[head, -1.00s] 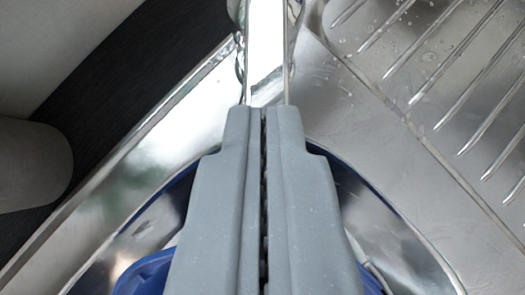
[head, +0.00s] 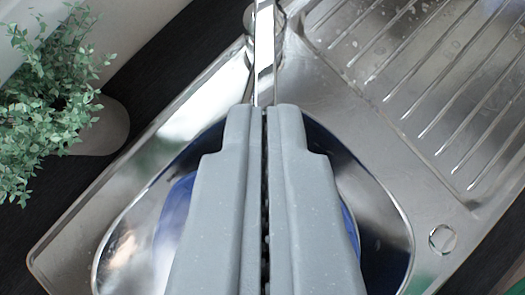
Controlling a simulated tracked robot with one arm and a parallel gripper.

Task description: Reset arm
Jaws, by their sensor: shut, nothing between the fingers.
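My gripper (head: 264,108) is in the middle of the head view, above the sink bowl (head: 125,238). Its two grey fingers are shut against each other with nothing between them. The fingers cover the middle of the bowl. Something blue (head: 176,212) shows in the bowl on both sides of the fingers; most of it is hidden, so I cannot tell what it is. A shiny metal tap (head: 265,50) extends from the top of the view down to just beyond the fingertips. I cannot tell whether the fingertips touch it.
A ribbed metal drainboard (head: 420,75) is at the upper right, with a round metal fitting (head: 442,238) near its lower edge. A green leafy plant (head: 45,105) stands at the left on the dark worktop (head: 150,80). A pale wall is behind it.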

